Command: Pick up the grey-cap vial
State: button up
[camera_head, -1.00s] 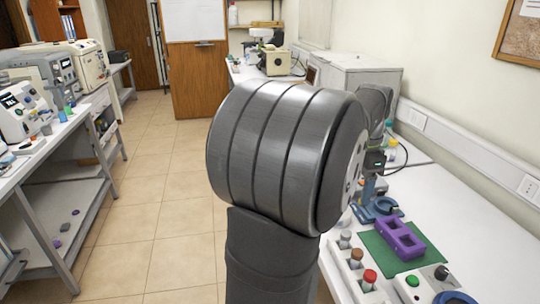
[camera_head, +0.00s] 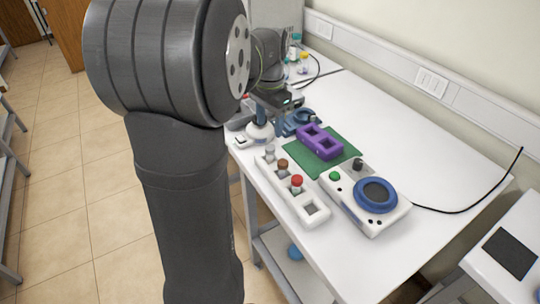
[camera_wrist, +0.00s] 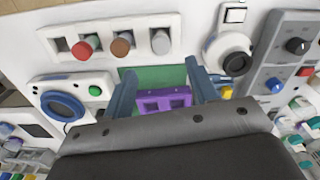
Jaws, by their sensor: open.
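The grey-cap vial (camera_head: 270,153) stands upright in the end slot of a white rack (camera_head: 312,210); its grey top (camera_wrist: 160,42) also shows in the wrist view. A brown-cap vial (camera_head: 283,166) and a red-cap vial (camera_head: 297,182) stand in the same rack. My gripper (camera_wrist: 160,70) is open and empty, its two blue-grey fingers apart above the green mat. In the wrist view the grey-cap vial lies beyond the fingertips, roughly between their lines and not touched. In the head view my arm hides part of the gripper.
A purple two-hole block (camera_head: 320,142) lies on the green mat (camera_head: 305,160) between rack and wall. A white device with a blue ring (camera_head: 375,195) stands on the near right. A round-based stand (camera_head: 260,132) is just beyond the rack. The table's right side (camera_head: 425,155) is clear.

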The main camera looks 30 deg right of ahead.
aim_at(270, 147)
notch_tip(270, 147, down, 10)
jog(key=shift+f, duration=0.1)
jog(key=c, duration=1)
jog(key=shift+c, duration=0.2)
